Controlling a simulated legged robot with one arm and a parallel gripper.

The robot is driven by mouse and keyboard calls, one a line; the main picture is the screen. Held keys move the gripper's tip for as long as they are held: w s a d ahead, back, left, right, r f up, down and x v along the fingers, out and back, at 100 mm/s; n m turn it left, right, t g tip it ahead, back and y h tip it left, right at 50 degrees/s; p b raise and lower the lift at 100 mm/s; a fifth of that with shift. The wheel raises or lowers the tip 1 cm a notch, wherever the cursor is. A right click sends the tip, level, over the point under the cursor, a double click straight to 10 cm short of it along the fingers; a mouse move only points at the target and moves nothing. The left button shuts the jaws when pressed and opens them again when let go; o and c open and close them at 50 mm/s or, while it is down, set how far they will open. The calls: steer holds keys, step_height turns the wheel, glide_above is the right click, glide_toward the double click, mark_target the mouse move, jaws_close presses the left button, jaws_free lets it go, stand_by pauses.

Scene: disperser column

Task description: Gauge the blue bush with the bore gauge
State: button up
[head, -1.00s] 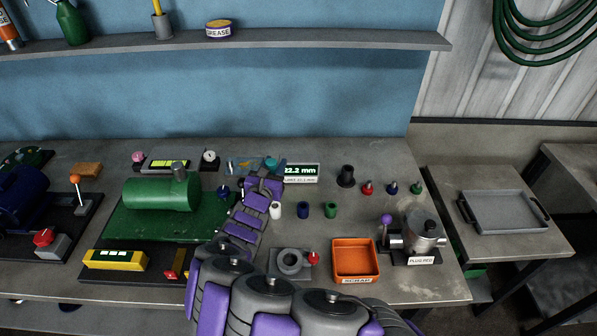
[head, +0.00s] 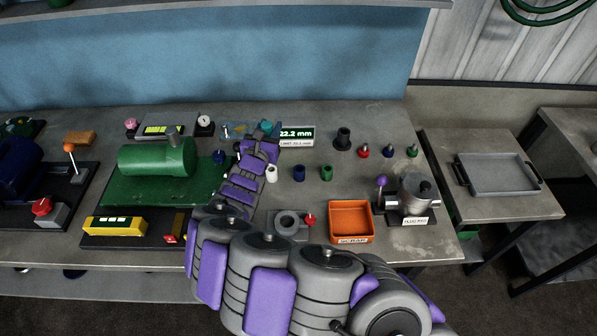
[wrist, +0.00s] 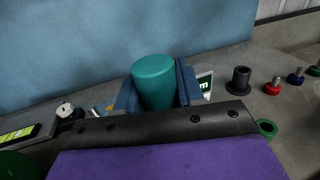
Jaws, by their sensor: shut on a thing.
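The blue bush (head: 299,173) stands upright on the bench, between a white bush (head: 271,173) and a green bush (head: 326,173). The green bush also shows in the wrist view (wrist: 266,128); the blue one is hidden there. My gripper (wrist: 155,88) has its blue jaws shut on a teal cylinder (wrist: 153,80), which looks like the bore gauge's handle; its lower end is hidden. In the head view my gripper (head: 267,131) is at the back of the bench, left of the display (head: 297,135), which reads 22.2 mm, and behind the bushes.
An orange scrap tray (head: 351,237), a grey ring fixture (head: 287,224) and a plug machine (head: 411,196) are at the front right. A black flanged cylinder (head: 343,139) and several coloured knobbed plugs stand at the back right. A green machine (head: 157,158) is left of my arm.

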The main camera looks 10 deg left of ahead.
stand_by(0.4)
steer(key=shift+r+p, duration=0.3)
steer(key=shift+r, duration=0.55)
steer(key=shift+w+f, duration=0.1)
